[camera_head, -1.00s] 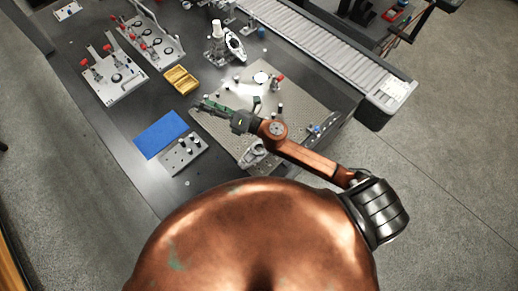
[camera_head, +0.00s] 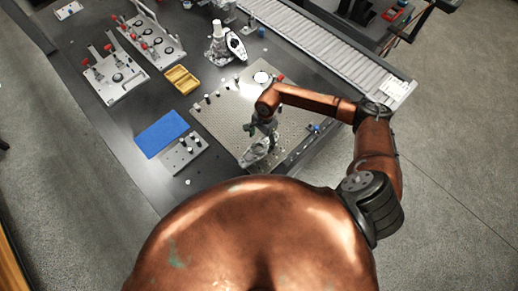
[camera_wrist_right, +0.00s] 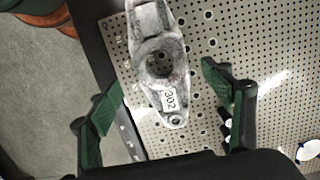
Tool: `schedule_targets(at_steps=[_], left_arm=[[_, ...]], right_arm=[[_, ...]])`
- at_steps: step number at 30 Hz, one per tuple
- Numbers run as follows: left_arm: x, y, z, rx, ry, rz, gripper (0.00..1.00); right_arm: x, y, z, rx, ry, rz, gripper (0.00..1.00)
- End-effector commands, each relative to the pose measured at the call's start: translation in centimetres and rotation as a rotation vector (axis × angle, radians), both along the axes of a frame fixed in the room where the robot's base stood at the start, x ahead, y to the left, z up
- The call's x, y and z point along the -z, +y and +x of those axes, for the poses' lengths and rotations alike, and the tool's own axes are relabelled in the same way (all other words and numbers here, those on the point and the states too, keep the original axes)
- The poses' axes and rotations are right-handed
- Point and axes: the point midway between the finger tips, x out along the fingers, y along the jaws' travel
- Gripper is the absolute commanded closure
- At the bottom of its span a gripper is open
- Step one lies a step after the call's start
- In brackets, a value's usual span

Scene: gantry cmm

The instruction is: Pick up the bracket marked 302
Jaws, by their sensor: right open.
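The bracket marked 302 (camera_head: 256,151) is a grey cast metal part near the front edge of the perforated plate (camera_head: 218,119). In the right wrist view the bracket (camera_wrist_right: 153,25) lies between my finger lines, with its round hole and white 302 label showing. My right gripper (camera_head: 262,133) is over the bracket and points down. In the right wrist view its green fingers (camera_wrist_right: 158,96) are wide apart, one on each side of the bracket's label end, with nothing held. I cannot tell the exact height gap. My left gripper is not in view.
A fixture block with pins (camera_head: 183,153), a blue mat (camera_head: 161,134) and a yellow tray (camera_head: 182,79) lie left of the plate. Small posts stand on the plate. A white-grey device (camera_head: 218,50) stands behind, and a roller conveyor (camera_head: 320,46) runs along the back right.

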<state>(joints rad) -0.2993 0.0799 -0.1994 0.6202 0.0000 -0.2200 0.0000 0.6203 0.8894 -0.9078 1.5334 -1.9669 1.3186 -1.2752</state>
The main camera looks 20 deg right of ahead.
Motion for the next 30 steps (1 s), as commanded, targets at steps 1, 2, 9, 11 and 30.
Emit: schedule_targets(at_steps=[1, 2, 9, 11, 30], left_arm=[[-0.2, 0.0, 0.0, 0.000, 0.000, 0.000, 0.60], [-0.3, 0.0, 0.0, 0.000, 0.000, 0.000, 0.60], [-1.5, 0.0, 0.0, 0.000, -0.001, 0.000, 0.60], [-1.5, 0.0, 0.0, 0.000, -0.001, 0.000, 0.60], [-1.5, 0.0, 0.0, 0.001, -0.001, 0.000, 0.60]], right_arm=[[0.4, 0.1, -0.1, 0.001, 0.001, 0.002, 0.27], [0.7, 0.2, -0.1, 0.002, 0.001, 0.001, 0.27], [4.0, 1.0, -0.3, 0.002, 0.002, 0.004, 0.27], [4.7, 1.0, -0.2, 0.003, 0.001, 0.004, 0.27], [5.5, 1.0, -0.2, 0.002, -0.001, 0.003, 0.48]])
